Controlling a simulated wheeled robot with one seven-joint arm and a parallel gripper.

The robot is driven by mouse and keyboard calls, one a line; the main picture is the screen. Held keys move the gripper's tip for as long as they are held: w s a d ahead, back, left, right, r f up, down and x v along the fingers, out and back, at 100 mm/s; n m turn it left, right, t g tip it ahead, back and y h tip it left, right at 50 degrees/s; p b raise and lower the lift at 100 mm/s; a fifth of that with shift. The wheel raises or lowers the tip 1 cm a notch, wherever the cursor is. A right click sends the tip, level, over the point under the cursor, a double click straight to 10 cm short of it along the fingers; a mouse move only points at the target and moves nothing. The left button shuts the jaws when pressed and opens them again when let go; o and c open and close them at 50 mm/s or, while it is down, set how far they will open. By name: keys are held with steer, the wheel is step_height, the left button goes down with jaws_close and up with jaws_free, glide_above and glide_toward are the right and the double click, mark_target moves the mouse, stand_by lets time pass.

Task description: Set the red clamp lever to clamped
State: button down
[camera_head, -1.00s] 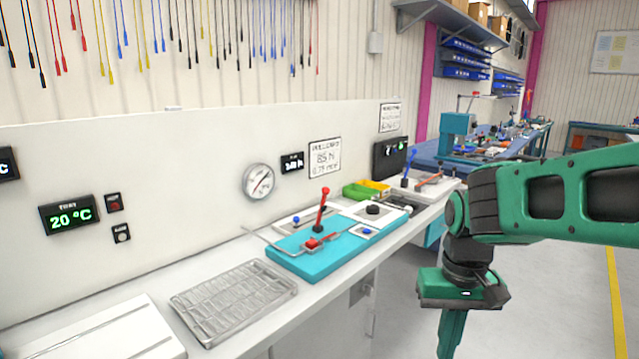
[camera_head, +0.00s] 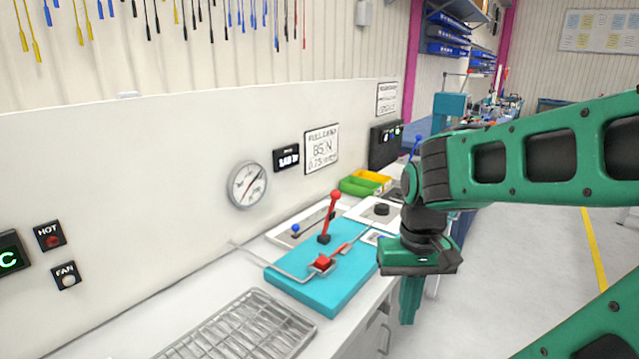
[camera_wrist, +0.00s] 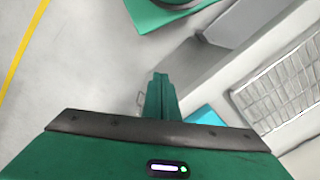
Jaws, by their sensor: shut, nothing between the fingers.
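The red clamp lever (camera_head: 331,216) stands nearly upright, leaning slightly right at its red knob, on a teal block (camera_head: 323,294) on the bench. My gripper (camera_head: 409,301) points down to the right of the teal block, in front of the bench edge, apart from the lever. Its fingers also show in the wrist view (camera_wrist: 160,95), closed together and empty, over the floor. A corner of the teal block (camera_wrist: 205,116) shows there; the lever does not.
A wire tray (camera_head: 245,335) lies on the bench left of the teal block. Green and yellow bins (camera_head: 365,182) and a dark round knob (camera_head: 382,209) are behind it. A gauge (camera_head: 247,186) hangs on the panel. The floor (camera_head: 510,270) at right is clear.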

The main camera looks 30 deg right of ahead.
steer(key=w+d+r+n, duration=0.2)
steer(key=w+r, duration=0.4)
steer(key=w, duration=0.6)
steer(key=w+d+r+n+t, duration=0.1)
steer(key=w+r+n, duration=0.1)
steer(key=w+r, duration=0.5)
steer(key=w+d+r+n+h, duration=0.1)
steer(key=w+r, duration=0.6)
steer(key=w, duration=1.2)
steer(key=shift+w+d+n, duration=0.25)
steer(key=shift+d+n, duration=0.6)
steer(key=shift+n, duration=0.15)
step_height(320, 180, down, 9)
steer(key=s, duration=0.3)
steer(key=shift+d, duration=0.45)
